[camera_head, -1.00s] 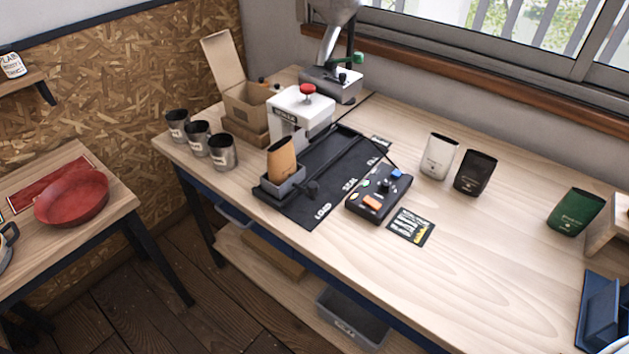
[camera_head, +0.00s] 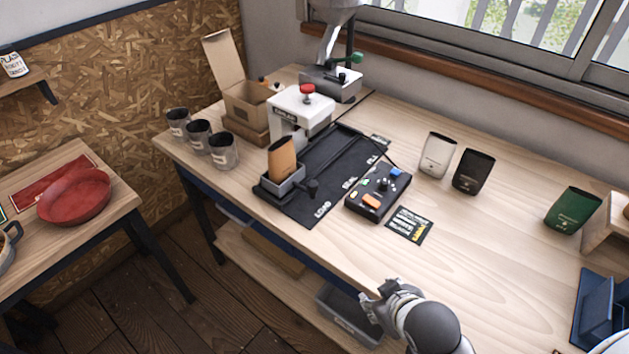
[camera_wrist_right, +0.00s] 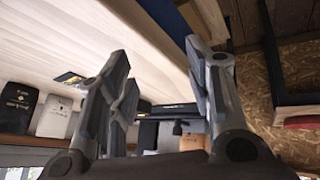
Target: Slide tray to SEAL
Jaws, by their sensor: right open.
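The grey tray (camera_head: 279,190) sits at the LOAD end of the black track (camera_head: 318,196), with a brown bag (camera_head: 282,157) upright in it. A dark knob stands at the tray's right side. The SEAL label (camera_head: 349,183) is further along the track, right of the tray. The white sealer (camera_head: 301,108) with a red knob stands behind the tray. My right gripper (camera_head: 372,298) is open and empty near the table's front edge, in front of and to the right of the tray, well apart from it. Its spread fingers show in the right wrist view (camera_wrist_right: 157,55). My left gripper is out of view.
A black button panel (camera_head: 377,195) and a printed card (camera_head: 410,225) lie right of the track. White (camera_head: 436,155), black (camera_head: 472,171) and green (camera_head: 573,210) bags stand further right. Several dark cups (camera_head: 223,151) stand at the left.

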